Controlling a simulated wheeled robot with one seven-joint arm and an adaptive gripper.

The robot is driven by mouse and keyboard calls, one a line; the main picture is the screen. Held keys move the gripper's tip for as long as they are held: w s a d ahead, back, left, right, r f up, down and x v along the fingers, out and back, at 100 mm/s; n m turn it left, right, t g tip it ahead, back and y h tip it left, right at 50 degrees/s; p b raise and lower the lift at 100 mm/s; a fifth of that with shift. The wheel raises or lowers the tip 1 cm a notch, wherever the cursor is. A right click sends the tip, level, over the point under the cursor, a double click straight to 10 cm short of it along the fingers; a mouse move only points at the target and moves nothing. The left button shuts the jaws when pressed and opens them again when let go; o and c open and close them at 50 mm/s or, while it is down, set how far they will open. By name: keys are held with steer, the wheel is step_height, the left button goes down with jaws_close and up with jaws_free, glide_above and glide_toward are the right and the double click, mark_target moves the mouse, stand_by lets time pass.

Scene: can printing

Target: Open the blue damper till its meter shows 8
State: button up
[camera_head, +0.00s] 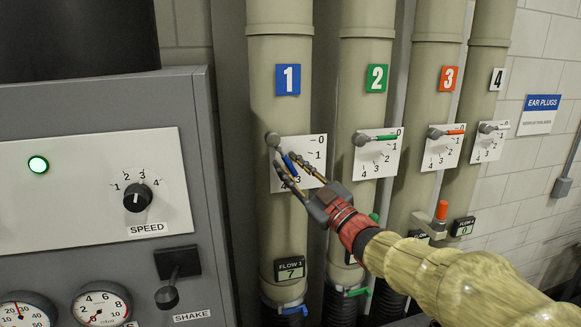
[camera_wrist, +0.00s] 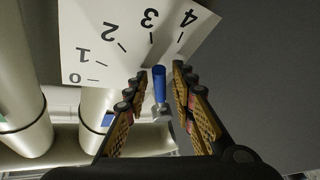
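The blue damper lever (camera_head: 289,163) is on pipe 1, under the blue "1" label. It slants down and right from its grey pivot (camera_head: 273,139) over a white scale plate (camera_head: 317,152) marked 0 to 4. In the wrist view the blue handle (camera_wrist: 159,84) points between the 3 and 4 marks. The FLOW 1 meter (camera_head: 290,270) reads 7. My gripper (camera_head: 285,160) is at the lever, and its fingers (camera_wrist: 157,76) stand on either side of the handle. Gaps show on both sides, so it is open and not clamped on it.
A grey control panel (camera_head: 100,95) with knob, gauges and shake lever stands at left. My arm crosses the lower right.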

steer(key=shift+c, duration=1.3)
jaws_close()
